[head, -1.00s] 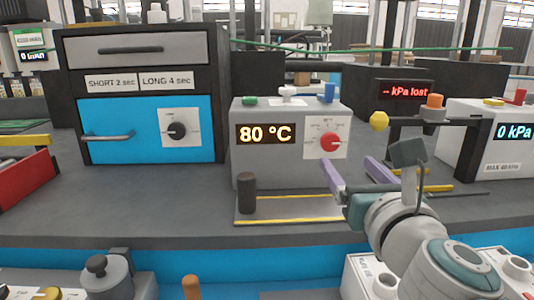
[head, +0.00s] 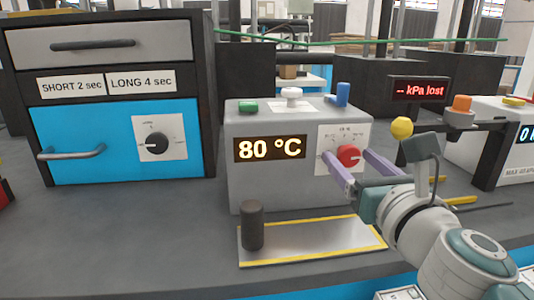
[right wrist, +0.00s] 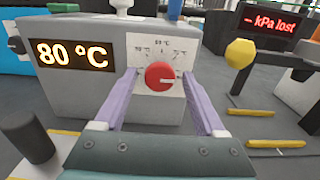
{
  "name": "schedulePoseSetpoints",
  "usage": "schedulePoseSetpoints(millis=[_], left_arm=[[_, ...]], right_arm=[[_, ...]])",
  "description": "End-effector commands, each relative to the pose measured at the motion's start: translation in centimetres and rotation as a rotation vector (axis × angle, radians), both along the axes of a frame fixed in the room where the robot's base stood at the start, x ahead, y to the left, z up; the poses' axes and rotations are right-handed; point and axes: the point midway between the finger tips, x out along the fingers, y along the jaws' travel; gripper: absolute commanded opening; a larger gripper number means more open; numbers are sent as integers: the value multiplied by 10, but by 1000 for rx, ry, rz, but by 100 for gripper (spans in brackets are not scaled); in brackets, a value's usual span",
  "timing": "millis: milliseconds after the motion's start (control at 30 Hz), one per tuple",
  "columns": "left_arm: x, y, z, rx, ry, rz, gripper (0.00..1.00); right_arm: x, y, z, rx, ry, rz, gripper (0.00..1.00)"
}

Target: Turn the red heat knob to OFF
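The red heat knob (head: 349,156) sits on a white dial plate (head: 343,137) on the front of a grey heater box (head: 245,180). The box's display (head: 270,148) reads 80 °C. My right gripper (head: 351,172) is open in front of the knob, with its two purple fingers on either side of it. The right wrist view shows the knob (right wrist: 160,76) between the spread fingers (right wrist: 160,90), with a gap on each side. The knob's white mark points left. The dial's small lettering is too blurred to read in full. My left gripper is not in view.
A dark cylinder (head: 253,228) stands on a yellow-edged plate (head: 310,242) before the box. A blue-fronted drawer unit (head: 110,165) is at left. A yellow ball (head: 401,127) and a "kPa lost" display (head: 419,90) are right of the box.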

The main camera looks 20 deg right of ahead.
Motion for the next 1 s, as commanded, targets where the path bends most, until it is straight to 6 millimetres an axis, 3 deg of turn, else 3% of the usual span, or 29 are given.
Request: schedulePoseSetpoints(millis=[67, 600, 1000], left_arm=[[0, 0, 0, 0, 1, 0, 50], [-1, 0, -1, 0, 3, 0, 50], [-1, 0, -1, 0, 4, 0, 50]], right_arm=[[0, 0, 0, 0, 0, 0, 62], [0, 0, 0, 0, 0, 0, 1], [0, 0, 0, -40, 10, -1, 0]])
